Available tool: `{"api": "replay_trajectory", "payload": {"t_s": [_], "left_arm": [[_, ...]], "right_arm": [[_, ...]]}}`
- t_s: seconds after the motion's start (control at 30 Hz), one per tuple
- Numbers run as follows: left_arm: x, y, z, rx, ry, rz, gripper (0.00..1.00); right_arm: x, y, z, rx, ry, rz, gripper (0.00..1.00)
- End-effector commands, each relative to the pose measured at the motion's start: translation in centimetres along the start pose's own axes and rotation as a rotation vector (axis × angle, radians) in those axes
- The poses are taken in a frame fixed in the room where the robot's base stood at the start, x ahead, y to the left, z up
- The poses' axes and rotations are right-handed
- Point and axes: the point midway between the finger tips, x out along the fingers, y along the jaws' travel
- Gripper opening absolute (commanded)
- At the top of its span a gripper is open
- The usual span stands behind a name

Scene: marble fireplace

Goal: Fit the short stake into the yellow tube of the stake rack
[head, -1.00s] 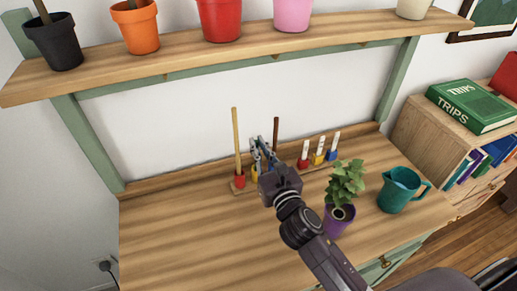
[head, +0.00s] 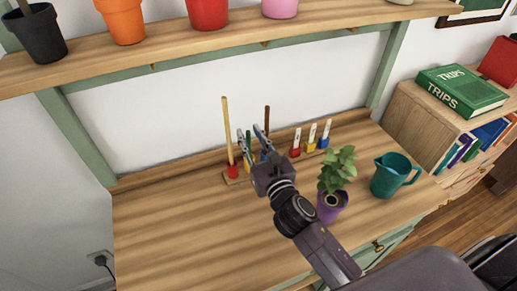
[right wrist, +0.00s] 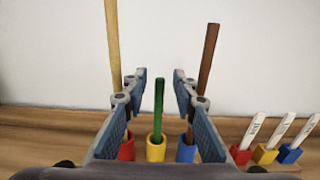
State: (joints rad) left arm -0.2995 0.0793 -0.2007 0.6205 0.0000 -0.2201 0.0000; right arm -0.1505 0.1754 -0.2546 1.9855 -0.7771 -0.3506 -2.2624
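The short green stake (right wrist: 158,110) stands upright in the yellow tube (right wrist: 155,147) of the stake rack (head: 237,180). A tall tan stake (head: 226,130) stands in the red tube (head: 232,171). A brown stake (right wrist: 207,60) is at the blue tube (right wrist: 186,149). My right gripper (head: 249,133) is open, with its fingers apart on either side of the green stake and not touching it; this also shows in the right wrist view (right wrist: 160,75). In the head view the gripper partly hides the yellow and blue tubes. My left gripper is not in view.
White tags in red, yellow and blue holders (head: 310,143) stand right of the tubes. A potted plant (head: 332,207) and a teal jug (head: 390,176) stand close right of my arm. A shelf with pots (head: 200,50) overhangs the back. The bench's left side is clear.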

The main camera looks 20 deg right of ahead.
Motion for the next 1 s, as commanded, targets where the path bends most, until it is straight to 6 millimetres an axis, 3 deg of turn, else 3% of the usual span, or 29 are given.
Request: {"api": "replay_trajectory", "payload": {"t_s": [0.5,0.7,1.0], "left_arm": [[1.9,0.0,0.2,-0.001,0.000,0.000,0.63],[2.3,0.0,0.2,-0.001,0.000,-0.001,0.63],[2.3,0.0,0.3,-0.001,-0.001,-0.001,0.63]], "right_arm": [[-9.4,0.0,-0.4,0.000,0.005,0.000,0.26],[-11.2,0.0,-0.3,0.000,0.003,0.000,0.26],[-11.6,0.0,-0.1,0.000,0.001,0.000,0.26]]}}
